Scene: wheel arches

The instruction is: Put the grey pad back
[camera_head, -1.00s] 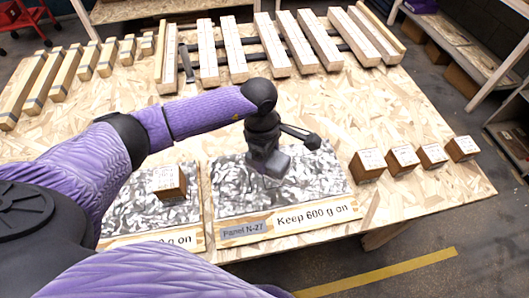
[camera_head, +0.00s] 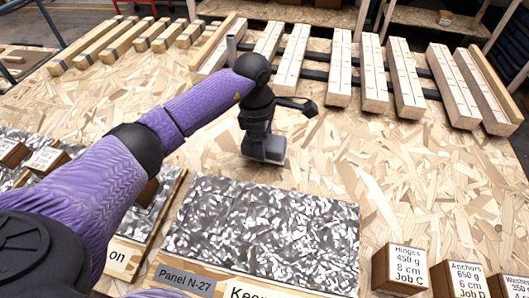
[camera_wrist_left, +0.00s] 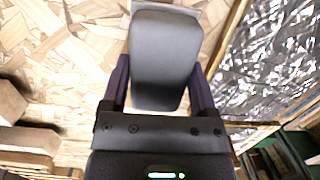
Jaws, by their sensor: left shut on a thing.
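My left gripper (camera_head: 263,150) is shut on the grey pad (camera_wrist_left: 165,60), a dark grey rounded block between the two fingers in the left wrist view. In the head view the gripper points down over bare board, just behind the Panel N-27 patch. A bit of the pad (camera_head: 263,158) shows under the gripper. I cannot tell whether the pad touches the board. The silvery mottled panel (camera_head: 265,225) lies in front of the gripper, its label strip (camera_head: 187,279) at the near edge. My right gripper is not in view.
Labelled wooden blocks (camera_head: 402,268) stand at the front right. Several long pale bars (camera_head: 340,70) lie on dark rails at the back. Shorter bars (camera_head: 90,45) lie at the back left. Another mottled panel (camera_head: 140,220) lies left, partly behind my arm. Board right of the gripper is clear.

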